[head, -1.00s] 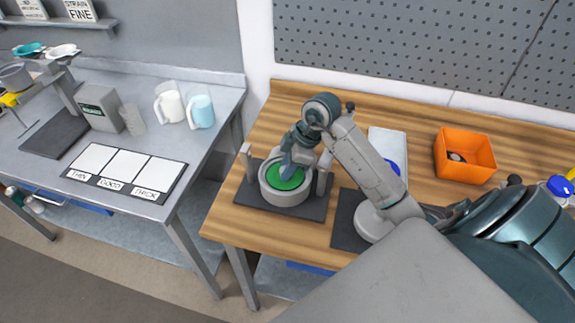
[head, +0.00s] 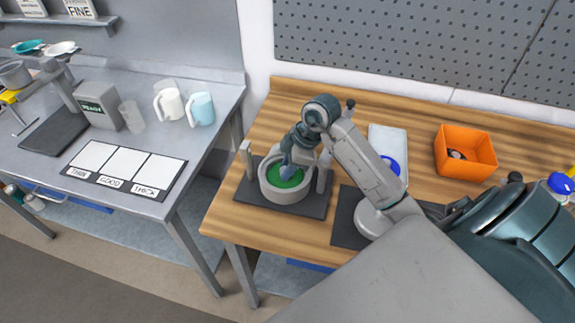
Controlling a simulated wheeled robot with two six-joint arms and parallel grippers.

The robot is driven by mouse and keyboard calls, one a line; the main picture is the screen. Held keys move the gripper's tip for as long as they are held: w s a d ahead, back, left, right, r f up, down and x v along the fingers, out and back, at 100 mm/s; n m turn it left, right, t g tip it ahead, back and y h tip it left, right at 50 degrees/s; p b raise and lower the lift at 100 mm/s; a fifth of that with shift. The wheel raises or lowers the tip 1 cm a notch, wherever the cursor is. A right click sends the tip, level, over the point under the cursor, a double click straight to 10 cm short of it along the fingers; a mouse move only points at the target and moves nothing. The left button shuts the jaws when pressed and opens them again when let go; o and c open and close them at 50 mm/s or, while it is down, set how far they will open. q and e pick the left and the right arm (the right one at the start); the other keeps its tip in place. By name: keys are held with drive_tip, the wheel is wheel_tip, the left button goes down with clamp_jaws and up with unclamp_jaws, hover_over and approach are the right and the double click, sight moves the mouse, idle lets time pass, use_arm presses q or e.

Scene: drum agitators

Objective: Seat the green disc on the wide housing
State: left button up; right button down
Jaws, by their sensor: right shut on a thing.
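The wide housing (head: 287,194) is a grey round ring on a dark base plate with upright posts, on the wooden bench. The green disc (head: 279,182) lies inside the ring's opening, and its level against the rim is hard to judge. My right gripper (head: 288,174) points down into the housing, over the disc. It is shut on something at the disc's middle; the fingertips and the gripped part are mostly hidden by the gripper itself. My left gripper is not in view.
A second dark plate (head: 347,221) with a pale round part (head: 369,220) stands right of the housing, under my right arm. A grey tray (head: 390,142) with a blue ring and an orange bin (head: 466,152) stand behind. Bare wood lies behind the housing.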

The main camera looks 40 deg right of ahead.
drive_tip(key=shift+p, duration=0.3)
idle(0.6)
drive_tip(key=c, duration=1.1)
unclamp_jaws()
drive_tip(key=shift+o, duration=0.2)
drive_tip(key=b+v, duration=0.2)
drive_tip(key=v, duration=0.8)
drive_tip(key=shift+r, duration=0.35)
drive_tip(key=shift+s+d, duration=0.1)
drive_tip(key=shift+s, duration=0.05)
